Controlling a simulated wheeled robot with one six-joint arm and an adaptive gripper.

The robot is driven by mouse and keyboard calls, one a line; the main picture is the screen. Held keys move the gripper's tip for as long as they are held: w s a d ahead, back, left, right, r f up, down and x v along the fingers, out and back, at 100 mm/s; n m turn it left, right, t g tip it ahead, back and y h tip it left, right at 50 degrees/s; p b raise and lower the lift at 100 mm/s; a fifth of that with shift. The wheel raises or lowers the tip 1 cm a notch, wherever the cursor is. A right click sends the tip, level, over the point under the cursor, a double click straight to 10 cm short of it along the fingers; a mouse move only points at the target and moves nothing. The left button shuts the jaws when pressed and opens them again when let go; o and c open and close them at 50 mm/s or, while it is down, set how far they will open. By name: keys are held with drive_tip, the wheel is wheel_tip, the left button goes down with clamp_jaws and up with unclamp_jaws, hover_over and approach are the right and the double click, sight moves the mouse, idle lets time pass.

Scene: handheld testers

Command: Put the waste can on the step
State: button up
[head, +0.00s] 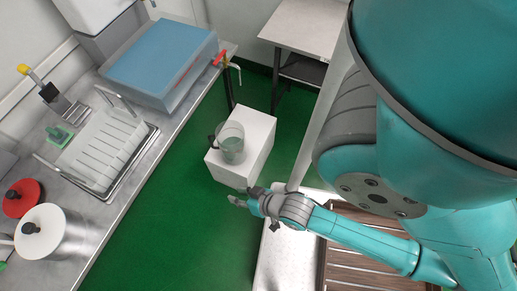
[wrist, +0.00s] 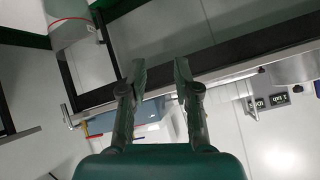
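A see-through grey can (head: 230,143) with a black handle or clip on its left side stands upright on top of a white box-like step (head: 259,136) on the green floor. It is the likeliest waste can, though no label shows. My gripper (head: 238,201) is in front of the step's near end, apart from the can. In the wrist view my gripper (wrist: 160,74) is open, its two fingers spread with nothing between them.
A steel counter (head: 112,218) on the left holds a dish rack (head: 105,148), a blue-topped box (head: 160,62), a white-lidded pot (head: 42,232) and a red lid (head: 21,197). A white table (head: 307,24) stands behind. A slatted brown surface (head: 365,255) lies at lower right. Green floor (head: 165,225) left of the step is clear.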

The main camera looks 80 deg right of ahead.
drive_tip(key=s+a+r+n+t+y, duration=0.1)
drive_tip(key=s+a+r+n+t, duration=0.1)
drive_tip(key=r, duration=0.6)
drive_tip(key=s+a+r+n+t+y, duration=0.1)
drive_tip(key=s+a+r+n+t, duration=0.2)
drive_tip(key=r, duration=0.6)
drive_tip(key=shift+s+a+n+y, duration=0.3)
drive_tip(key=shift+s+n+y, duration=0.1)
drive_tip(key=shift+s+n, duration=0.7)
